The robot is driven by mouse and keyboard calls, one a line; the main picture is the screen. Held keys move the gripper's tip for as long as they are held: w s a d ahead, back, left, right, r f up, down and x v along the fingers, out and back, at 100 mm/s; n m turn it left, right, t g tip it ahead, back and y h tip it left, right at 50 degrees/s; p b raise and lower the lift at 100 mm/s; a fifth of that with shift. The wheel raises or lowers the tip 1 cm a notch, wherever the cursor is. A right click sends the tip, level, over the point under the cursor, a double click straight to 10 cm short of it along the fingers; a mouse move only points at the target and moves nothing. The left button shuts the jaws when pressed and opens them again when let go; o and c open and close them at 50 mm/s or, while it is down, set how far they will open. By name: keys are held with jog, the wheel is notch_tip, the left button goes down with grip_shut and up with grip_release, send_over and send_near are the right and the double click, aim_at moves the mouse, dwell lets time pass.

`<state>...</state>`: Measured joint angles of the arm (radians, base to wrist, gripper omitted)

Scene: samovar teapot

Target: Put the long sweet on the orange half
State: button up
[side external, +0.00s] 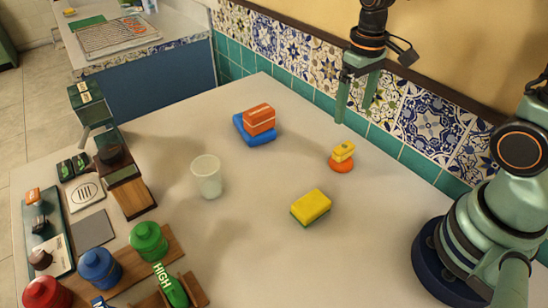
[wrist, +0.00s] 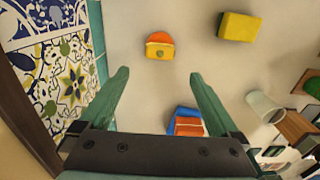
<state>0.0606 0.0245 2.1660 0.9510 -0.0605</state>
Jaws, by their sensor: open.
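A small yellow block, apparently the long sweet (side external: 343,150), rests on top of the orange half (side external: 341,166) near the tiled wall. In the wrist view the sweet (wrist: 160,53) shows a dark spot and covers part of the orange half (wrist: 160,38). My gripper (side external: 357,110) is open and empty, raised above the counter close to the wall. In the wrist view its fingers (wrist: 159,76) stand wide apart, with the sweet and orange half beyond the tips and touching neither.
A yellow sponge (side external: 311,207) lies in front of the orange half. An orange-red block (side external: 259,119) sits on a blue piece (side external: 243,132) farther back. A pale cup (side external: 207,177) stands left of the sponge. Canisters and boxes crowd the left edge. The counter around the orange half is clear.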

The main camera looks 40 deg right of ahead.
jog(key=s+a+r+t, duration=0.2)
jog(key=s+r+t, duration=0.2)
jog(key=r, duration=0.6)
jog(key=shift+s+t, duration=0.25)
jog(key=shift+t, duration=0.55)
dwell(0.5)
